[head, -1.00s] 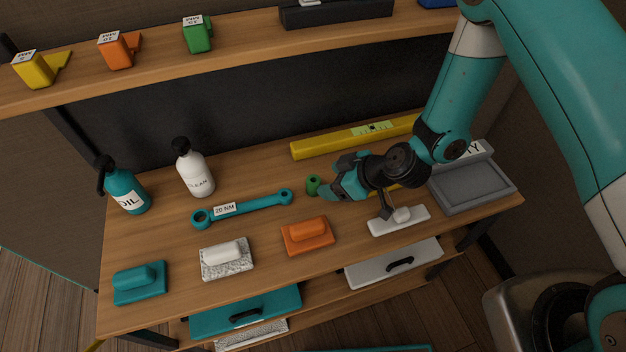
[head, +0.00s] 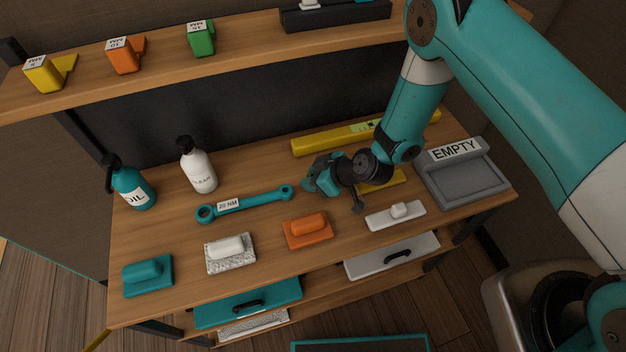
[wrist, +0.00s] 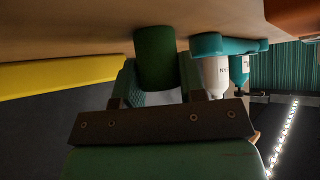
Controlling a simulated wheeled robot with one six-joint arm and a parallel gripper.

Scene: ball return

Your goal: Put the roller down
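The roller (wrist: 155,60) is a dark green cylinder. In the wrist view it sits between the two fingers of my gripper (wrist: 160,85), with a finger against each side. In the head view my gripper (head: 322,178) is low over the middle of the wooden bench (head: 180,235), to the right of the teal wrench's end. There the gripper mostly hides the roller. The roller's far end is at or very near the bench top; I cannot tell whether it touches.
A teal wrench (head: 245,204) lies left of my gripper. A yellow bar (head: 335,138) lies behind it. An orange block (head: 308,228) and a white block (head: 396,215) lie in front. A grey tray marked EMPTY (head: 465,185) stands at right. Two bottles stand at left.

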